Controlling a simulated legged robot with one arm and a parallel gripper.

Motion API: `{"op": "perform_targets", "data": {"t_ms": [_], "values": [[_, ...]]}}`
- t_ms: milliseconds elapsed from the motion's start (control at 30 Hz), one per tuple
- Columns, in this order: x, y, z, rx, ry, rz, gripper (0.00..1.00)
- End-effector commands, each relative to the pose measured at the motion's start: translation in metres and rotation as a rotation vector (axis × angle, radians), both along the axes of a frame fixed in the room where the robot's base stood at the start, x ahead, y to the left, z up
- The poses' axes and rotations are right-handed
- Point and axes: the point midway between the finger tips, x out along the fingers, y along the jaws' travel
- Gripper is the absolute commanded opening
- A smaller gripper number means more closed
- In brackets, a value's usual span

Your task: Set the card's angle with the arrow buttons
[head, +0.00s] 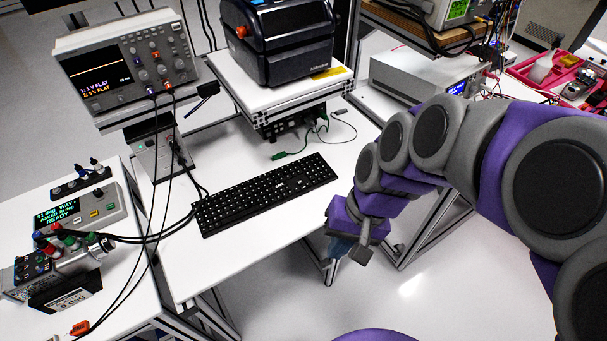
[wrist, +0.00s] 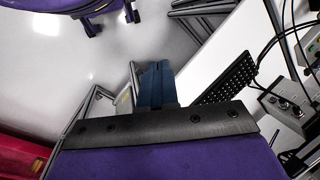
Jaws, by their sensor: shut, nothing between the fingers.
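A grey control box (head: 98,210) with a lit green text screen (head: 57,214) stands on the left bench in the head view. The screen seems to read 31 deg and READY. Small coloured buttons (head: 96,212) sit beside the screen; their arrow marks are too small to read. A black card (head: 66,296) with a white label, seemingly ending in "deg", is tilted below the box, next to a metal servo unit (head: 80,252). My gripper (head: 341,246) is shut and empty, right of the keyboard and far from the box. Its blue fingers (wrist: 155,84) show together in the wrist view.
A black keyboard (head: 267,192) lies on the white table (head: 215,262), also visible in the wrist view (wrist: 230,78). An oscilloscope (head: 128,65) and a black printer (head: 279,40) stand behind. Black cables (head: 158,225) cross between oscilloscope and servo.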

Motion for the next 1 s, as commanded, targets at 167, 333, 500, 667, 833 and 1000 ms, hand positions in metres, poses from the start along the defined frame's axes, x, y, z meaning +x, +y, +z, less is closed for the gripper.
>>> {"op": "perform_targets", "data": {"t_ms": [167,333,500,667,833,1000], "values": [[0.063,0.045,0.012,0.165,0.031,-0.111,0.0],[0.123,0.075,0.011,0.3,0.074,-0.269,0.0],[0.184,0.09,-0.003,0.401,0.129,-0.468,0.0],[0.235,0.087,-0.03,0.454,0.175,-0.671,0.0],[0.268,0.075,-0.06,0.473,0.209,-0.841,0.0],[0.282,0.067,-0.077,0.474,0.221,-0.921,0.0]]}}
